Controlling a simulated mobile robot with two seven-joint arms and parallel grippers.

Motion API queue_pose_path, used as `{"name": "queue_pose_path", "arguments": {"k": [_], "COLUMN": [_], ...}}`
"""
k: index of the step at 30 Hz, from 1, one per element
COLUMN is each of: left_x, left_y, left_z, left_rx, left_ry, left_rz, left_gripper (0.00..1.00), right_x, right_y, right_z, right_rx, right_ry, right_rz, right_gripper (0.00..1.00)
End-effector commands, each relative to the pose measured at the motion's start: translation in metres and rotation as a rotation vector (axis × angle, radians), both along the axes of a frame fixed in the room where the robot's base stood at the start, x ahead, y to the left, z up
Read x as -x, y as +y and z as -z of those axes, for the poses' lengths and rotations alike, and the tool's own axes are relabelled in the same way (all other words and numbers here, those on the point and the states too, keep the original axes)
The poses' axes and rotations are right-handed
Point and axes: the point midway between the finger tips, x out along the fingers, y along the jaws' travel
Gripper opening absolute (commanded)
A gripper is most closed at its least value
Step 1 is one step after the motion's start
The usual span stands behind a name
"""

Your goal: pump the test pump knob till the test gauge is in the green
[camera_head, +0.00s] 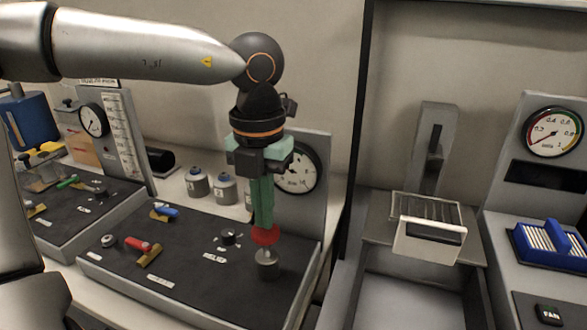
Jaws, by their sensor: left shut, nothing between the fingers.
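The red pump knob (266,235) tops a short metal cylinder (267,264) at the right front of the black-topped station (200,270). My left gripper (263,222) points straight down over it, its green fingers shut with nothing between them. The fingertips meet the top of the knob in the picture; I cannot tell whether they press on it. A white round gauge (302,177) stands on the grey panel behind. My gripper hides its left part, and its reading and any green band cannot be made out. My right gripper is not in view.
A red-handled valve (137,244), a blue-handled valve (167,211) and a small black knob (229,237) sit left of the pump. Small grey canisters (197,184) stand behind. Another gauge (553,131) with coloured bands is at far right, beyond a white-fronted tray (428,241).

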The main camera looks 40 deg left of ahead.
Motion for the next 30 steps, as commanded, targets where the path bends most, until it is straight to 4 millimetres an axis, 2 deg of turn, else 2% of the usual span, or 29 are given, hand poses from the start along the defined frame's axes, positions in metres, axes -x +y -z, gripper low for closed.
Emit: {"name": "queue_pose_path", "arguments": {"k": [3, 6, 17, 26, 30], "left_x": [0.0, 0.0, 0.0, 0.0, 0.0], "left_y": [0.0, 0.0, 0.0, 0.0, 0.0], "left_z": [0.009, 0.016, 0.038, 0.032, 0.021], "left_rx": [0.0, 0.0, 0.0, 0.001, -0.001], "left_ry": [0.0, 0.001, 0.002, 0.002, 0.001], "left_rz": [0.0, 0.0, 0.001, 0.001, 0.001], "left_gripper": [0.0, 0.0, 0.0, 0.0, 0.0], "right_x": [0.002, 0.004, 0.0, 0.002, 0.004], "right_y": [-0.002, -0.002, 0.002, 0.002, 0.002], "right_z": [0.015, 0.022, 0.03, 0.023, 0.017], "right_rx": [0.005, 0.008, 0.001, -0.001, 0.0], "right_ry": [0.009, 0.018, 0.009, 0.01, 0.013], "right_rz": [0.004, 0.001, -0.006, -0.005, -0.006], "right_gripper": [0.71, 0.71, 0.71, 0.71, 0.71]}}
